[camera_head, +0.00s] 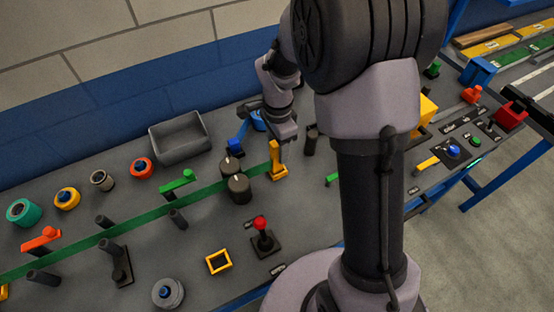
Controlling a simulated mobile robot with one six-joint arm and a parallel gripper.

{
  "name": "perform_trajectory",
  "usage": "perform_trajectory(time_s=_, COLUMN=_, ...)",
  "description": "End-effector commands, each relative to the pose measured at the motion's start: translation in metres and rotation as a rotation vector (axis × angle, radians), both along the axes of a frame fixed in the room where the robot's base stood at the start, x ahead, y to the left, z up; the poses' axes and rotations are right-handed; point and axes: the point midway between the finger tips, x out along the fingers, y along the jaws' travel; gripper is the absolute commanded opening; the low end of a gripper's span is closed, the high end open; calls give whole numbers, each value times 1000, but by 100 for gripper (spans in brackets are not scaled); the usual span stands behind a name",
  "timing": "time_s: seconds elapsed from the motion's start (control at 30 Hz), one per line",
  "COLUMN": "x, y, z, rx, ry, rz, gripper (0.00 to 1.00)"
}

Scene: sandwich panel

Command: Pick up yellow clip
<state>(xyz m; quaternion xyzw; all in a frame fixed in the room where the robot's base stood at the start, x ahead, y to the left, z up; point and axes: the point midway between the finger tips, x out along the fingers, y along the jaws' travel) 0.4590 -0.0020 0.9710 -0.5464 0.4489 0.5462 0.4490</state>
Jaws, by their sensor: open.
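The yellow clip (277,163) stands upright on the grey panel at the right end of the green strap (225,184). My gripper (281,139) is just above the top of the clip and close to it. The jaws are open. They are small and partly hidden in this view, so I cannot tell whether they touch the clip or straddle it.
Two dark cylinders (238,184) stand just left of the clip. A blue part (237,142) and a grey bin (181,138) are behind. A red-knobbed joystick (262,237) and a yellow square frame (218,262) are in front. My arm covers the panel to the right.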

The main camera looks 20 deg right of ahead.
Motion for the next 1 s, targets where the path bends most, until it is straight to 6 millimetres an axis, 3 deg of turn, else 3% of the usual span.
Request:
perform_trajectory(time_s=0.03, x=-1, y=3, z=-16, rx=0, ry=3, rz=1, gripper=51)
perform_trajectory(time_s=0.1, x=-1, y=2, z=-28, rx=1, ry=2, rz=-1, gripper=51)
perform_trajectory(time_s=0.3, x=0, y=2, z=-28, rx=0, ry=0, rz=0, gripper=51)
perform_trajectory(time_s=0.57, x=0, y=2, z=-28, rx=0, ry=0, rz=0, gripper=2)
perform_trajectory(time_s=0.6, x=0, y=2, z=-28, rx=0, ry=0, rz=0, gripper=0)
perform_trajectory(time_s=1.0, x=0, y=2, z=-21, rx=0, ry=-1, rz=0, gripper=0)
